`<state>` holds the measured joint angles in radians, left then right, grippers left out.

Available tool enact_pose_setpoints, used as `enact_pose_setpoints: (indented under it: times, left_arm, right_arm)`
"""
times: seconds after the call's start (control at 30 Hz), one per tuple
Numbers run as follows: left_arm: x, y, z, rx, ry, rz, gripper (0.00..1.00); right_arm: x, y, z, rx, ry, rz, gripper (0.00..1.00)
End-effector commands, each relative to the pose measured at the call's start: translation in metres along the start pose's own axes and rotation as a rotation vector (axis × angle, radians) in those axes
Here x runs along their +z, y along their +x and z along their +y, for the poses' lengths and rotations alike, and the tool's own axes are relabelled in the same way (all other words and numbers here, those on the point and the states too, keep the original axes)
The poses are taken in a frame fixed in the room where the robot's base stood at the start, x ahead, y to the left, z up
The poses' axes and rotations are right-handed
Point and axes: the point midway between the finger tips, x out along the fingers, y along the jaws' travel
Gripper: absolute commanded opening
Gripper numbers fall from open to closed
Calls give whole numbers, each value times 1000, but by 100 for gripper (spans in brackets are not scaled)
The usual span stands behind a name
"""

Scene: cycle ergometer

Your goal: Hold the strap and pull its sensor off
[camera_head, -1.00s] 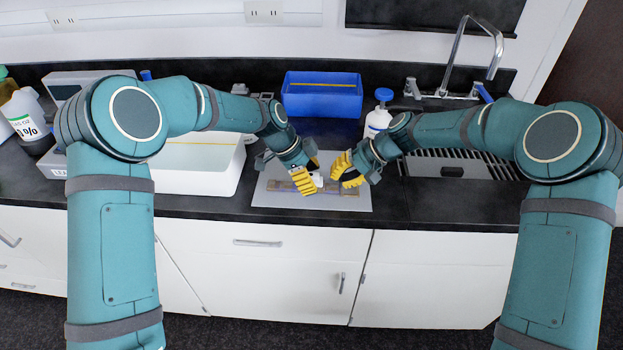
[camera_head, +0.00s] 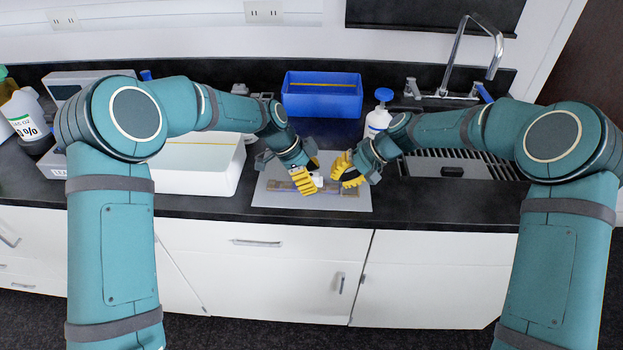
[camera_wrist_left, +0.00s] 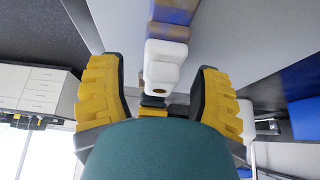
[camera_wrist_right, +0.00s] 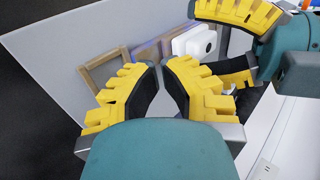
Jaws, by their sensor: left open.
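The strap, a brownish and purple-blue band, lies on a light grey board (camera_head: 265,198); it shows in the right wrist view (camera_wrist_right: 146,49). Its white block-shaped sensor (camera_wrist_left: 166,62) has rounded edges and a dark hole; it also shows in the right wrist view (camera_wrist_right: 193,41) beside the strap. My left gripper (camera_head: 311,177) is open, with its yellow fingers on either side of the sensor and visible gaps. My right gripper (camera_wrist_right: 160,66) has its fingertips nearly together at the strap, apparently pinching it. The exact contact is partly hidden by the fingers.
A white basin (camera_head: 195,178) stands left of the board. A blue bin (camera_head: 322,98) and a white bottle with a blue cap (camera_head: 378,118) stand behind it. A sink with a tap (camera_head: 470,60) is at right. The counter's front edge is close to the board.

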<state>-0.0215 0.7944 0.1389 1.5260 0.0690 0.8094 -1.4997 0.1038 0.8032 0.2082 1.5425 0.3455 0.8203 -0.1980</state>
Motion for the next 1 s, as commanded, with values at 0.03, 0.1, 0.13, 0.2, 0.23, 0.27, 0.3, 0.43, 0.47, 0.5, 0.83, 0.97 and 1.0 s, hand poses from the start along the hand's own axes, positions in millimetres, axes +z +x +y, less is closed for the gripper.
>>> enact_pose_setpoints:
  times: [0.03, 0.1, 0.13, 0.2, 0.23, 0.27, 0.3, 0.43, 0.47, 0.5, 0.83, 0.97, 1.0]
  left_arm:
    - [0, 0, 0, 0, 0, 0, 64]
    - [0, 0, 0, 0, 0, 0, 64]
    - [0, 0, 0, 0, 0, 0, 64]
    - [0, 0, 0, 0, 0, 0, 64]
    - [0, 0, 0, 0, 0, 0, 64]
    - [0, 0, 0, 0, 0, 0, 64]
    - [0, 0, 0, 0, 0, 0, 64]
    - [0, 0, 0, 0, 0, 0, 64]
    - [0, 0, 0, 0, 0, 0, 64]
    - [0, 0, 0, 0, 0, 0, 64]
    - [0, 0, 0, 0, 0, 0, 64]
    - [0, 0, 0, 0, 0, 0, 64]
    - [0, 0, 0, 0, 0, 0, 64]
  right_arm:
    - [0, 0, 0, 0, 0, 0, 0]
    - [0, 0, 0, 0, 0, 0, 0]
    - [0, 0, 0, 0, 0, 0, 0]
    - [0, 0, 0, 0, 0, 0, 0]
    - [0, 0, 0, 0, 0, 0, 0]
    - [0, 0, 0, 0, 0, 0, 0]
    - [0, 0, 0, 0, 0, 0, 0]
    - [0, 2, 1, 0, 0, 0, 0]
    - [0, 3, 1, 0, 0, 0, 0]
    - [0, 3, 2, 0, 0, 0, 0]
    - [0, 8, 5, 0, 0, -1, 0]
    - [0, 10, 6, 0, 0, -1, 0]
    - [0, 11, 6, 0, 0, -1, 0]
